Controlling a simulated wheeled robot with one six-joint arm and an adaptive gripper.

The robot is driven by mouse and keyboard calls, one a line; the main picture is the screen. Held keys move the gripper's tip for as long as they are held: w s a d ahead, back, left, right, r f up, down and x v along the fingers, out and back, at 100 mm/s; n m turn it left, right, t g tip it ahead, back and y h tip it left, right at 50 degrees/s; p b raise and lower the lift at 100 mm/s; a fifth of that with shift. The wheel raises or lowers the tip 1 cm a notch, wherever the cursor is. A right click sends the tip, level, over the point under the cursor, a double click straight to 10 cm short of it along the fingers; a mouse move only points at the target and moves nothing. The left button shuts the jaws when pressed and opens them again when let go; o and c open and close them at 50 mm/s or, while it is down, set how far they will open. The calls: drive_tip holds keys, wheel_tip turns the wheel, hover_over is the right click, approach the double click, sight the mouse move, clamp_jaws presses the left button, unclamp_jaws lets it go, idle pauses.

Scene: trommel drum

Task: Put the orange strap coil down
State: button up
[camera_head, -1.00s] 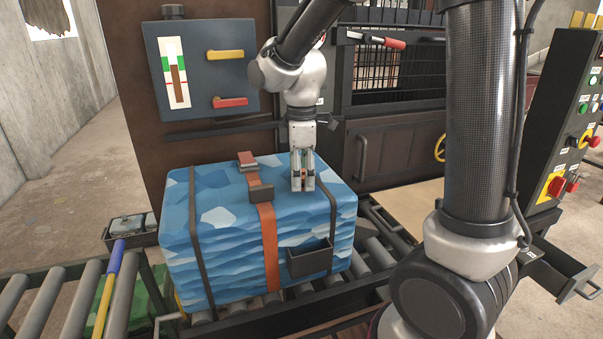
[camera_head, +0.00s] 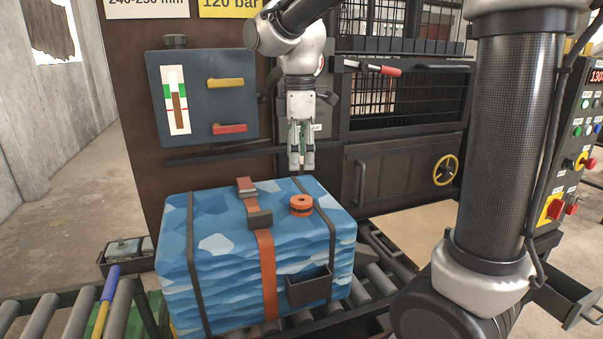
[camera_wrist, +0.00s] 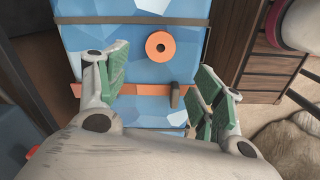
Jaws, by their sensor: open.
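The orange strap coil (camera_head: 301,205) lies flat on top of the blue patterned bale (camera_head: 203,243), right of the orange strap and beside the right dark band. In the wrist view the coil (camera_wrist: 159,46) is a ring with a dark centre hole, clear of both fingers. My gripper (camera_head: 301,166) is above the bale, pointing down, slightly behind and above the coil. It is empty, and in the wrist view its green-padded fingers (camera_wrist: 160,84) are spread wide apart. Nothing hides the coil.
The bale sits on roller conveyor bars (camera_head: 375,283). An orange strap (camera_head: 267,270) with a dark buckle (camera_head: 259,219) crosses it, and a small dark bin (camera_head: 309,288) is on its front. A grey panel with yellow and red handles (camera_head: 203,95) stands behind.

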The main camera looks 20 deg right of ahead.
drive_tip(key=s+d+f+m+t, duration=0.1)
drive_tip(key=s+d+m+t, duration=0.1)
drive_tip(key=s+d+m, duration=0.5)
drive_tip(key=s+d+f+m+t, duration=0.1)
drive_tip(key=s+d+m+t, duration=0.1)
drive_tip(key=s+d+m, duration=0.5)
drive_tip(key=s+m, duration=0.1)
drive_tip(key=s, duration=0.3)
drive_tip(key=shift+s, duration=0.4)
